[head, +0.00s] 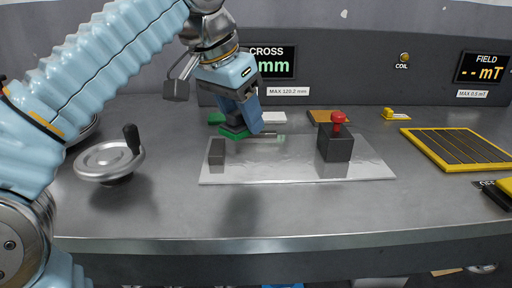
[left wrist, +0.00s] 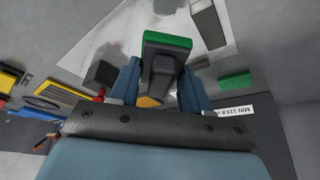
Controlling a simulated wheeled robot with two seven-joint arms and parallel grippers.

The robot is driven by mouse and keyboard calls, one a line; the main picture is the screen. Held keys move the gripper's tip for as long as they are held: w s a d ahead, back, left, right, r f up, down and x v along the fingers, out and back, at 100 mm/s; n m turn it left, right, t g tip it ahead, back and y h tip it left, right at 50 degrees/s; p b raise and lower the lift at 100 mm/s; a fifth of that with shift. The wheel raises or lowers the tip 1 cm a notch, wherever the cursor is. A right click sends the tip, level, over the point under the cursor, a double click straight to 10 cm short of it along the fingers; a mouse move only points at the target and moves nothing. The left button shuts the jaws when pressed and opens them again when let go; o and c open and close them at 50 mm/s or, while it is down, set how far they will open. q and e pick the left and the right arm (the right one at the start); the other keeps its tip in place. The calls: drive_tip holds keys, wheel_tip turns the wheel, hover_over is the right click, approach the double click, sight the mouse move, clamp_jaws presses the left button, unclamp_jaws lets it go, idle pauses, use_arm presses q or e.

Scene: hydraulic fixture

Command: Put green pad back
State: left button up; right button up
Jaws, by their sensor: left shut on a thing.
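My left gripper (head: 243,118) is shut on a dark block with a green pad (head: 233,133) at its lower end. It is over the back left part of a bright metal plate (head: 290,172). In the left wrist view the green pad (left wrist: 168,40) shows at the far end of the dark block, between the two blue fingers (left wrist: 160,88). I cannot tell whether the pad touches anything below. A second green piece (head: 215,118) lies behind the gripper to the left; it also shows in the left wrist view (left wrist: 234,80).
The plate bears a dark block (head: 217,152) at left and a black block with a red knob (head: 335,143) at right. A white piece (head: 274,117) and a brown piece (head: 322,115) lie behind. A handwheel (head: 107,161) stands left, a yellow-framed grille (head: 460,149) right. The front bench is clear.

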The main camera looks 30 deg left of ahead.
sight(234, 113)
use_arm(q)
drive_tip(key=shift+w+d+f, duration=0.15)
drive_tip(key=shift+w+f, duration=0.5)
drive_tip(key=shift+f, duration=0.2)
drive_tip(key=shift+s+b+x, duration=0.2)
drive_tip(key=shift+b+x, duration=0.7)
drive_tip(key=shift+x, duration=1.65)
drive_tip(key=shift+f, duration=0.15)
drive_tip(key=shift+f, duration=0.15)
drive_tip(key=o, duration=1.1)
drive_tip(key=p+v, duration=0.3)
drive_tip(key=v, duration=0.8)
drive_tip(key=shift+r+p, duration=0.25)
drive_tip(key=shift+p, duration=0.15)
drive_tip(key=shift+s+r, duration=0.2)
drive_tip(key=shift+r, duration=0.25)
